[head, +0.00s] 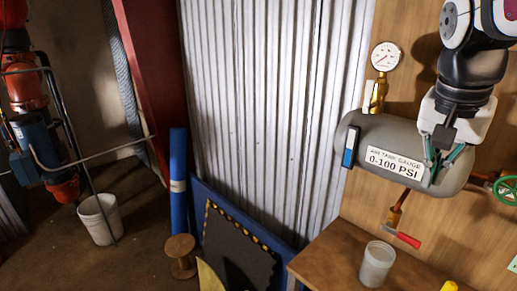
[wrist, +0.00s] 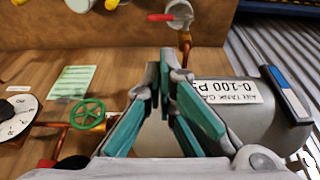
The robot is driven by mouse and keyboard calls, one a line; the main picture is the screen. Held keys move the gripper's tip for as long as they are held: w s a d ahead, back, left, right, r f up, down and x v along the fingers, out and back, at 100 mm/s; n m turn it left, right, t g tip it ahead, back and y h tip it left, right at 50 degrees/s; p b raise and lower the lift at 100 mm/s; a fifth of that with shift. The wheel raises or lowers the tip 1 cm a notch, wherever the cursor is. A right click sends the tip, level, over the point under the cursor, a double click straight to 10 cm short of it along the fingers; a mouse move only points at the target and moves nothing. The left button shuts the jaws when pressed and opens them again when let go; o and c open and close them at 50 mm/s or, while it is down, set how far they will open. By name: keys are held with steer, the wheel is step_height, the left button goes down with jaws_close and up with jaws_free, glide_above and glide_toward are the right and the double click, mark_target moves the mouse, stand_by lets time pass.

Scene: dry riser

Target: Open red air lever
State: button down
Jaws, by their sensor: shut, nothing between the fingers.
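The red air lever (head: 408,240) sits on a short brass pipe below the grey air tank (head: 360,135). In the head view it points right and slightly down. The red lever (wrist: 160,17) also shows at the top of the wrist view, beside a round grey cup top. My gripper (head: 435,168) is in front of the tank's right part, above the lever and apart from it. In the wrist view my gripper (wrist: 168,65) has its teal fingers together at the tips, with nothing between them.
A pressure gauge (head: 386,56) stands above the tank. A green valve wheel (head: 507,190) is at the right. A grey cup (head: 377,264) stands on the wooden table (head: 330,258) below the lever. Corrugated metal (head: 255,100) lies left of the tank.

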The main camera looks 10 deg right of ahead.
mark_target(403, 234)
steer(key=shift+f, duration=0.1)
steer(key=x, duration=0.9)
steer(key=a+x, duration=0.1)
steer(key=x, duration=0.3)
steer(key=shift+s+d+f, duration=0.15)
steer(key=shift+s+f, duration=0.15)
steer(key=shift+f, duration=0.2)
